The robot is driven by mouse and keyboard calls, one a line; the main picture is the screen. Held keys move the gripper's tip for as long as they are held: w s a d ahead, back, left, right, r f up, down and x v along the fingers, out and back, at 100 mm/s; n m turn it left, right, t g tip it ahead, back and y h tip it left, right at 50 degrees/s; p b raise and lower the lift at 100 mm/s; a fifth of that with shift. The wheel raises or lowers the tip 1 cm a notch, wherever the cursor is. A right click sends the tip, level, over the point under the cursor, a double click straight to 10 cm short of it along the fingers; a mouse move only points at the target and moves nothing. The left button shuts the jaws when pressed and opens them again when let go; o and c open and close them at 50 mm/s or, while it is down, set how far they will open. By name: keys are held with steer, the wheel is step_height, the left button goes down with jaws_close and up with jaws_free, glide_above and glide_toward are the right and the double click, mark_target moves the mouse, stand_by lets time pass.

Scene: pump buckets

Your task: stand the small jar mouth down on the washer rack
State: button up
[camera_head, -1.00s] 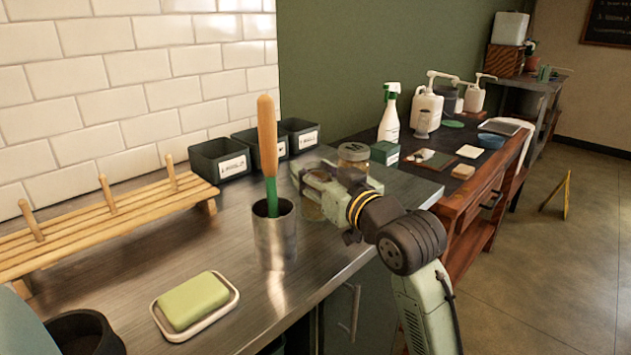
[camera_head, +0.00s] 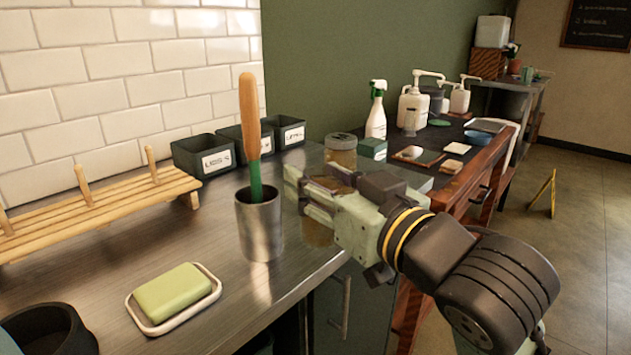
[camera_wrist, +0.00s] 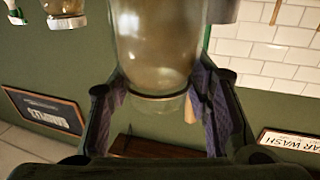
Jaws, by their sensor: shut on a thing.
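The small jar (camera_wrist: 155,50) is clear glass with a dark band near its rim. In the wrist view, which is upside down, it sits between the two fingers of my gripper (camera_wrist: 158,108), which is shut on it near the band. The jar seems mouth up. In the head view my gripper (camera_head: 300,190) is just right of the steel cup, and the jar is largely hidden there. The washer rack (camera_head: 100,215) is a slatted wooden stand with upright pegs, at the left of the counter against the tiles, apart from my gripper.
The steel cup (camera_head: 260,225) holds a tall green and wooden handled tool (camera_head: 251,120), between gripper and rack. Dark labelled bins (camera_head: 203,157) stand behind. A lidded jar (camera_head: 341,148) stands beyond my gripper. A soap dish (camera_head: 148,324) and dark bowl (camera_head: 50,330) are in front.

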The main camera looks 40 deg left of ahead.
steer(key=shift+s+d+r+p, duration=0.15)
steer(key=shift+r+p, duration=0.35)
steer(key=shift+r, duration=0.2)
steer(key=d+r+p, duration=0.3)
steer(key=d+r, duration=0.1)
steer(key=d, duration=0.4)
steer(key=s+d+r+p, duration=0.1)
steer(key=d+r+p, duration=0.2)
steer(key=d, duration=0.6)
steer(key=shift+s+r, duration=0.2)
steer(key=shift+r, duration=0.15)
